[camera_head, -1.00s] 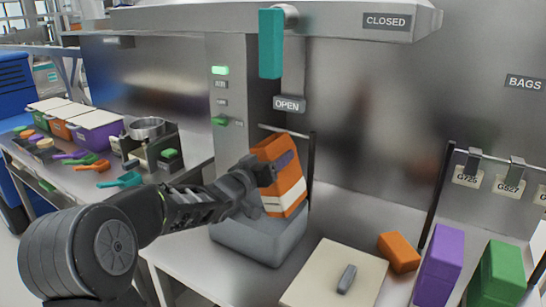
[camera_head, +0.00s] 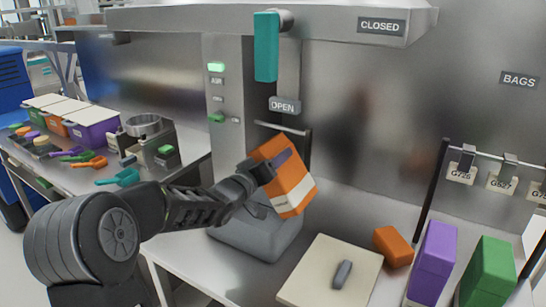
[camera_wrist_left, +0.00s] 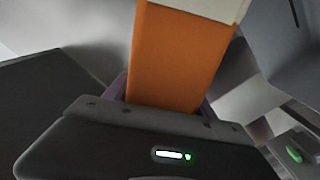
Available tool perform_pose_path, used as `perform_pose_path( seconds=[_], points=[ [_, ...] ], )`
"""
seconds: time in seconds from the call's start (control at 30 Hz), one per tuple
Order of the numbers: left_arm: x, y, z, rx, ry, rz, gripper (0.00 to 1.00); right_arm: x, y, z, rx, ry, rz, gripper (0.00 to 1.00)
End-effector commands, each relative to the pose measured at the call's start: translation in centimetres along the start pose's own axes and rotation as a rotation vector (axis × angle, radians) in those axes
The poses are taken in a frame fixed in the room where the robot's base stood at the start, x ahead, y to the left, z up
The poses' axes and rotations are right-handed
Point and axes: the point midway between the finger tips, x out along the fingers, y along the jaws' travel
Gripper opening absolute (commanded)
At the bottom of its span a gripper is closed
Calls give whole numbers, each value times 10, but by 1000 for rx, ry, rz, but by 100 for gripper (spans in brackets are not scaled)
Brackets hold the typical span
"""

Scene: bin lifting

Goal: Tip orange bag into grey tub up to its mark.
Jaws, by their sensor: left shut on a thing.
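The orange bag (camera_head: 294,187) has a cream band and a purple patch. My left gripper (camera_head: 268,168) is shut on it and holds it tilted above the grey tub (camera_head: 255,235). In the left wrist view the bag's orange side (camera_wrist_left: 180,60) fills the middle, between the jaws. The tub stands on the bench, partly hidden by the bag and my arm. Its inside and its mark cannot be seen. My right gripper is not in view.
A cream board (camera_head: 325,280) with a small grey object (camera_head: 342,274) lies right of the tub. An orange block (camera_head: 392,246), a purple bag (camera_head: 434,262) and a green bag (camera_head: 488,272) stand farther right. A teal lever (camera_head: 266,47) hangs above.

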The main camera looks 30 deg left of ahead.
Motion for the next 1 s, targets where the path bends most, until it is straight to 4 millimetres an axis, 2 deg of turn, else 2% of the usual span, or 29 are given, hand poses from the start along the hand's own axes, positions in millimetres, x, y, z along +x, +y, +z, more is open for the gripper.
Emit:
perform_pose_path(
  seconds=[1.0],
  points=[
    [0, -2, 14, -247, 6, 6, 7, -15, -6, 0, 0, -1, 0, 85]
  ],
)
